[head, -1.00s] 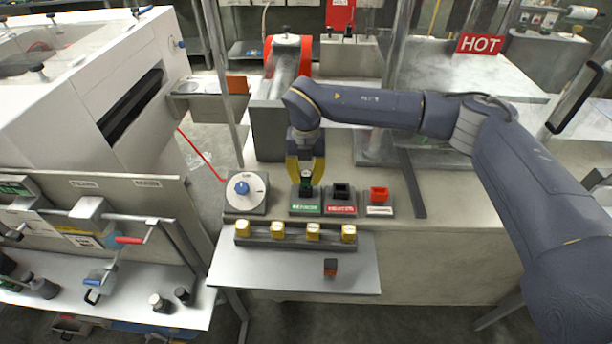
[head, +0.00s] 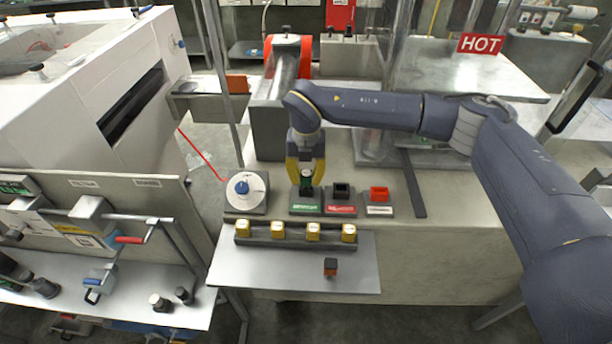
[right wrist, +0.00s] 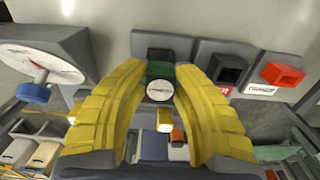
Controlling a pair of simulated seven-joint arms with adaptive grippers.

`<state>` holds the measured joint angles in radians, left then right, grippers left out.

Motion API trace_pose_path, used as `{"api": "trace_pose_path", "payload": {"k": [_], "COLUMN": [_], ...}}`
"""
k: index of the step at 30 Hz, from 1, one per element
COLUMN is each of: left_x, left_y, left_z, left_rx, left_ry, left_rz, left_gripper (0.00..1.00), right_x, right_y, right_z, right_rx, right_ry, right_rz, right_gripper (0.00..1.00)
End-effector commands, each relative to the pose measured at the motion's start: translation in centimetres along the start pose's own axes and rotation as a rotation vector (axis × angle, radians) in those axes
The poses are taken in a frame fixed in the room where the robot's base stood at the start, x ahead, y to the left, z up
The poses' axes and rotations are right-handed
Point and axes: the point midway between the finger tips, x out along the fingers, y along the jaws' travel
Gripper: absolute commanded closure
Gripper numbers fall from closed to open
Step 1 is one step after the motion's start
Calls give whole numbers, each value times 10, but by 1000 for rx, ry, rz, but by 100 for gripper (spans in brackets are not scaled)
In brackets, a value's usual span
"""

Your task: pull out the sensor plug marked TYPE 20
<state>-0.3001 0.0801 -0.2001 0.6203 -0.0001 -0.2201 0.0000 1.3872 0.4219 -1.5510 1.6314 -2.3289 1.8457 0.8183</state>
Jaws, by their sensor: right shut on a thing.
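My right gripper (head: 306,184) has yellow fingers and reaches down at the green-labelled socket block (head: 305,209). It is shut on a dark plug with a pale round face (right wrist: 160,90), whose green seat shows behind it in the right wrist view. The plug appears to be still at its block; I cannot tell if it has lifted at all. To the right stand a block with a black square socket (head: 341,190) and red label, and one with a red socket (head: 379,193) and white label. No TYPE 20 marking is legible. My left gripper is not in view.
A dial with a blue knob (head: 242,188) stands just left of the blocks. A rack of several yellow-topped plugs (head: 312,231) lies in front. A small orange and black piece (head: 330,267) sits on the metal shelf (head: 270,276), which is otherwise largely clear.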

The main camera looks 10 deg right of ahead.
Motion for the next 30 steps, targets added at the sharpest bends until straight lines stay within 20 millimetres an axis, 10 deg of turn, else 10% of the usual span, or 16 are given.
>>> {"api": "trace_pose_path", "payload": {"k": [30], "left_x": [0], "left_y": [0], "left_z": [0], "left_rx": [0], "left_ry": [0], "left_rz": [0], "left_gripper": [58], "right_x": [-13], "right_y": [0], "right_z": [-2], "right_rx": [1], "right_ry": [6], "right_rz": [-1], "right_gripper": [100]}}
